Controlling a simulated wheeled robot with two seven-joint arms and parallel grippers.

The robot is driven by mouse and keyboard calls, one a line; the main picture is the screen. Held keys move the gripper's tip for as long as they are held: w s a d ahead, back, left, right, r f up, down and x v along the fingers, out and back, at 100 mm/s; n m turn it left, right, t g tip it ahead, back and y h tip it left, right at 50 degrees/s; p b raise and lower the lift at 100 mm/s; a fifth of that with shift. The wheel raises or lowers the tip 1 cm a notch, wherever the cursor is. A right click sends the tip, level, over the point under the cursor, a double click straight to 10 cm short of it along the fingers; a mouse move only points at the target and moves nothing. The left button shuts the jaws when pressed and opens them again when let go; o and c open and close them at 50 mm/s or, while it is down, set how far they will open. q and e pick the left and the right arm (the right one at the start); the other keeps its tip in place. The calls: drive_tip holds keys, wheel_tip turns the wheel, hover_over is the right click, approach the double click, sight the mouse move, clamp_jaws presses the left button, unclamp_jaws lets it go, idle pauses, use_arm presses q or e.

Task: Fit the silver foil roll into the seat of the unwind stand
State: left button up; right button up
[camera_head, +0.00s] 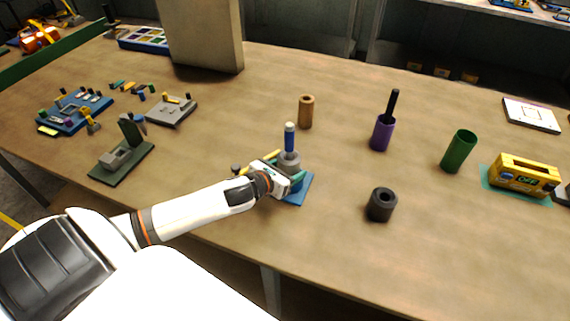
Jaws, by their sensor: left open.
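A grey, silver-looking roll (289,161) stands upright over a blue base plate (299,194) near the table's front edge. A blue post with a pale top (290,138) rises from the middle of the roll. I take the blue base and post to be the unwind stand; its seat is hidden. My left gripper (286,168) is open, with one finger on each side of the roll. I cannot tell whether the fingers touch it, or whether the roll is fully down. My right gripper is not in view.
A dark hollow cylinder (381,204) stands right of the stand. A brown roll (306,111), a purple cup (382,132) and a green tube (458,151) stand farther back. A green fixture (122,162) and grey plate (171,110) lie left. A beige pillar (205,38) stands behind.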

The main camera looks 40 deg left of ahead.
use_arm(q)
drive_tip(key=d+v, duration=0.1)
drive_tip(key=v, duration=1.1)
drive_tip(key=shift+a+b, duration=0.45)
drive_tip(key=shift+r, duration=0.1)
